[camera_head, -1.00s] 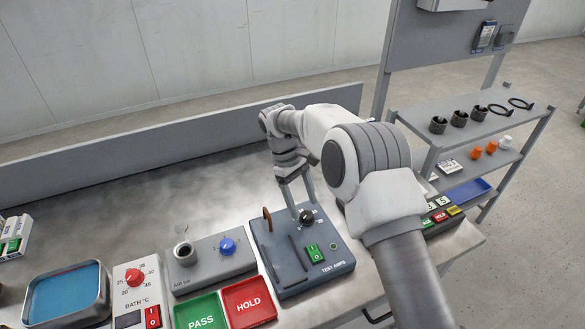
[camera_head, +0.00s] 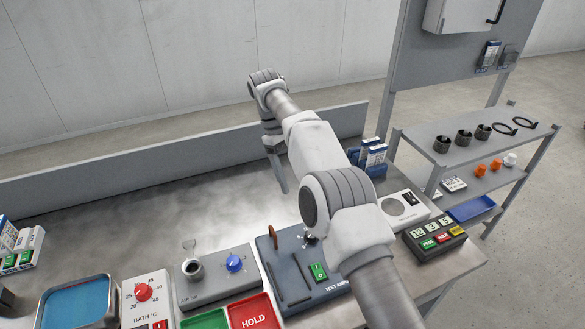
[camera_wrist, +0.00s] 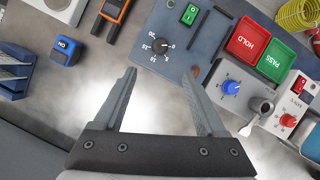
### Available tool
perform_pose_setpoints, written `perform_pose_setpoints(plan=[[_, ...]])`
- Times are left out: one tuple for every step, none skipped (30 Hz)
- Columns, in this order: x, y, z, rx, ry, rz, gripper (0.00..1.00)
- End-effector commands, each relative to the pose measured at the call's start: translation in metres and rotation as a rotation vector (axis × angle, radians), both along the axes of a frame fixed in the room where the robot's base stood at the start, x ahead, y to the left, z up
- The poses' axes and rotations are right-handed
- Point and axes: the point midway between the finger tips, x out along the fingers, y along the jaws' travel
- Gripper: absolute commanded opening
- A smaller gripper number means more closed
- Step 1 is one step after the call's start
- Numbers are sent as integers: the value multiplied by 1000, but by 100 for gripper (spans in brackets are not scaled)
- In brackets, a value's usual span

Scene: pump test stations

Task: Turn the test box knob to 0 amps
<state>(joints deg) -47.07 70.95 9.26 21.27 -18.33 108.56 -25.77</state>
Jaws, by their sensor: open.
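The test box (camera_head: 288,262) is dark blue-grey with a green switch (camera_head: 318,272) and a "TEST AMPS" label. Its black knob (camera_head: 311,239) is partly hidden by my arm in the head view. In the wrist view the knob (camera_wrist: 160,46) shows whole, with a small white mark and printed numbers around it; I cannot surely read which number it points to. My gripper (camera_head: 282,188) is above the bench behind the box, apart from the knob. In the wrist view my gripper (camera_wrist: 162,71) is open and empty, the knob showing beyond its fingertips.
Left of the box are a grey unit with a blue knob (camera_head: 234,263), a red HOLD tray (camera_head: 252,316) and a bath control with a red knob (camera_head: 144,291).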

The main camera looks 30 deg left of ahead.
Motion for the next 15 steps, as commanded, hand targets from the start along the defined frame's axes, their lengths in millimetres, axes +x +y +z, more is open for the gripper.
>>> perform_pose_setpoints(plan=[[0,1,4,1,-1,0,74],[0,2,5,1,-1,0,74],[0,2,5,0,-1,0,74],[0,2,6,0,-1,0,74],[0,2,7,0,0,0,74],[0,2,8,0,0,0,74],[0,2,8,0,0,0,74],[0,3,8,0,0,0,74],[0,3,8,0,0,0,74],[0,3,8,0,0,0,74],[0,3,8,0,0,0,74],[0,3,8,0,0,0,74],[0,3,8,0,0,0,74],[0,3,8,0,0,0,74],[0,3,8,0,0,0,74]])
